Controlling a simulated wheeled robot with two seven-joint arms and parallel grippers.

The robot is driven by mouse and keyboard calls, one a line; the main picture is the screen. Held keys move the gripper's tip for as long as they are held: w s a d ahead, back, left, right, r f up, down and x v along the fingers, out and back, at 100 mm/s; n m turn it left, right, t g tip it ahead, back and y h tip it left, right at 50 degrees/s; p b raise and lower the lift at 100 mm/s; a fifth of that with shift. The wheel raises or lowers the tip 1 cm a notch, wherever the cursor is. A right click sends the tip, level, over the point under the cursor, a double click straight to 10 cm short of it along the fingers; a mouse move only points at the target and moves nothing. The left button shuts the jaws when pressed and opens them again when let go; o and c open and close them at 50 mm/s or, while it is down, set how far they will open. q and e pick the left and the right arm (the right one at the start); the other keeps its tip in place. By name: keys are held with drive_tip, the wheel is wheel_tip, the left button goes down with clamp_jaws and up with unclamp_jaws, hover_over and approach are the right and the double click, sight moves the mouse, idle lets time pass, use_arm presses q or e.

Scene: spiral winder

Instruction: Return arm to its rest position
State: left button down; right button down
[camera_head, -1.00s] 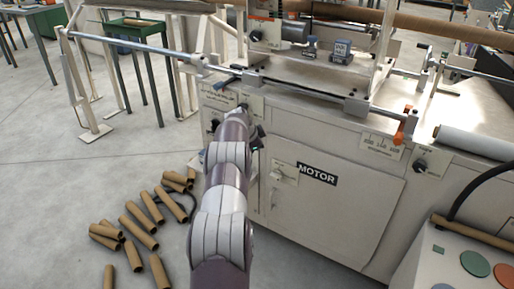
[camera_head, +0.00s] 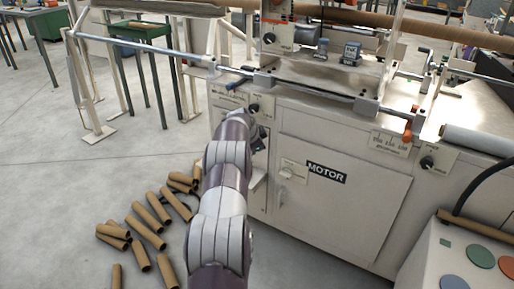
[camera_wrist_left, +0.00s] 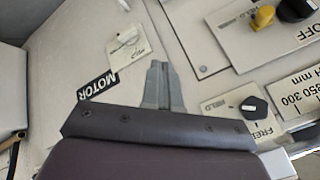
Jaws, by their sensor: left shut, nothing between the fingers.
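My left arm (camera_head: 219,215) reaches up from the bottom of the head view toward the front of the white winder cabinet (camera_head: 350,222). Its hand is mostly hidden behind the forearm, with a dark part showing near the cabinet's left edge. In the left wrist view, my left gripper (camera_wrist_left: 157,75) has its grey fingers together and empty. They point at the cabinet front, between the MOTOR label (camera_wrist_left: 99,86) and a black selector knob (camera_wrist_left: 254,108). The fingers appear apart from the knob. My right gripper is not in view.
Several brown cardboard tubes (camera_head: 146,226) lie on the floor left of my arm. The MOTOR door (camera_head: 343,205) has a light latch (camera_head: 290,172). A control box (camera_head: 460,265) with round buttons stands at the lower right.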

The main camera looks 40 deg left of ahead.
use_arm(q)
drive_tip(key=s+a+r+p, duration=0.1)
drive_tip(key=s+a+r, duration=0.1)
drive_tip(key=r, duration=0.4)
drive_tip(key=shift+s+r, duration=0.15)
drive_tip(key=shift+s, duration=0.4)
